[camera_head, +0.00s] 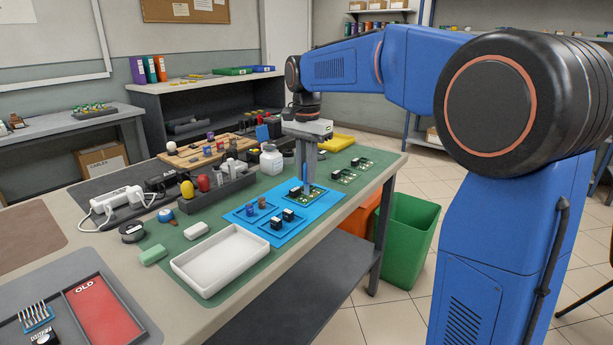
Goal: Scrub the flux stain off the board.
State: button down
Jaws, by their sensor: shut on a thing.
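A small green circuit board (323,196) with a dark block and pale parts lies at the back right of a blue mat (288,236) on the workbench. My gripper (308,186) points straight down over the board's left part, its fingers shut on a slim thing that is mostly hidden, seemingly blue. I cannot tell whether the thing's tip touches the board. The flux stain is too small to make out or is hidden behind the fingers.
A white tray (221,285), a green block (152,255) and a white block (196,230) lie in front. A dark rack (215,199) of bottles and a white jar (271,162) stand to the left. Other boards (347,177) lie farther back. A green bin (406,235) stands beside the bench.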

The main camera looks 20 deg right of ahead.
jog(key=shift+r, duration=0.75)
jog(key=shift+w+d+f, duration=0.1)
jog(key=shift+w+d+f, duration=0.3)
jog(key=shift+d+f, duration=0.15)
jog(key=shift+f, duration=0.1)
jog(key=shift+w+d+f, duration=0.3)
jog(key=shift+d+f, duration=0.1)
jog(key=shift+f, duration=0.1)
jog(key=shift+f, duration=0.35)
dwell(0.7)
jog(key=shift+w+d, duration=0.15)
jog(key=shift+s+a, duration=0.25)
jog(key=shift+a, duration=0.05)
dwell(0.5)
jog(key=shift+w+d, duration=0.2)
jog(key=shift+d, duration=0.1)
